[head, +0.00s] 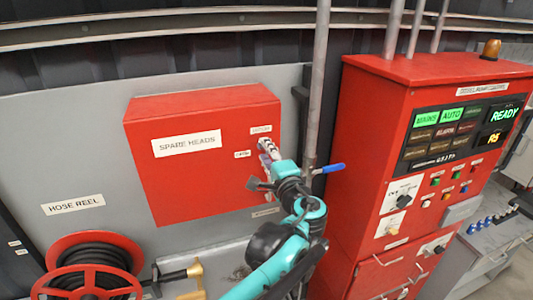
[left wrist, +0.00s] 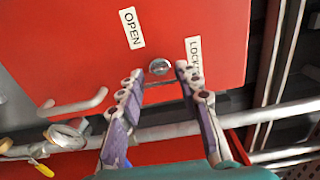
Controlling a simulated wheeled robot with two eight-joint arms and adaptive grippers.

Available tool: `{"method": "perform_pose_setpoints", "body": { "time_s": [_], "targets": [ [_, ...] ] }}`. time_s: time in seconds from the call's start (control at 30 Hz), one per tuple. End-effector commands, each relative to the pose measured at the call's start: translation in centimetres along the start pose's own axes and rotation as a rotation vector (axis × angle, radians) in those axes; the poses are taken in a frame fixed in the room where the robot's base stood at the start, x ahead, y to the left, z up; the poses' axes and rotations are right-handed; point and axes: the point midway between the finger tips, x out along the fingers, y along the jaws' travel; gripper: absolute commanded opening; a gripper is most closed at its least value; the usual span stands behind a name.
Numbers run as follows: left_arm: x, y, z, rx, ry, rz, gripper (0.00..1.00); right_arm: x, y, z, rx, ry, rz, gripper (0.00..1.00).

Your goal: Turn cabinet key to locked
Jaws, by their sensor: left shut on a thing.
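The red cabinet (head: 195,185) labelled SPARE HEADS is on the grey wall panel. Its round silver key lock (left wrist: 160,67) shows between my fingertips in the left wrist view. An OPEN label (left wrist: 132,28) is at its upper left and a LOCKED label (left wrist: 194,55), partly covered by a finger, is at its right. My left gripper (head: 266,146) is at the cabinet's right side, shut on the key at the lock. The key itself is mostly hidden, and I cannot tell which way it points. My right gripper is not in view.
A vertical grey pipe (head: 320,80) stands just right of my gripper, with a blue-handled valve (head: 328,169). The red pump controller (head: 365,150) is further right. A hose reel (head: 95,265) is at lower left.

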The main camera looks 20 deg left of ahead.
Motion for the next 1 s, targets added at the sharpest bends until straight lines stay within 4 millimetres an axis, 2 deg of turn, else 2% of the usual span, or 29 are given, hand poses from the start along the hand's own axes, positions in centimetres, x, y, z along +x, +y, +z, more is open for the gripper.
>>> {"method": "perform_pose_setpoints", "body": {
  "time_s": [0.2, 0.23, 0.3, 0.67, 0.77, 1.0],
  "targets": [
    [0.0, 0.0, 0.0, 0.001, 0.000, -0.001, 0.05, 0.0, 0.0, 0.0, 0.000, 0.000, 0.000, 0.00],
    [0.0, 0.0, 0.0, 0.001, 0.000, -0.001, 0.39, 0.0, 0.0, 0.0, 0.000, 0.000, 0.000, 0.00],
    [0.0, 0.0, 0.0, 0.001, 0.000, 0.000, 0.55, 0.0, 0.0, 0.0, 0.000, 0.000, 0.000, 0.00],
    [-0.4, 0.0, 0.0, 0.000, 0.001, 0.000, 0.55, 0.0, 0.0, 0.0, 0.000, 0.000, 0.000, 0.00],
    [-1.6, 0.0, -0.1, 0.000, 0.004, 0.000, 0.55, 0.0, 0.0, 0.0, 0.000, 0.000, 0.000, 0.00],
    [-6.8, 0.0, -0.2, 0.000, 0.007, 0.000, 0.55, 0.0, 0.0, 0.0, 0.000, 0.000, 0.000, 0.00]
  ]
}}
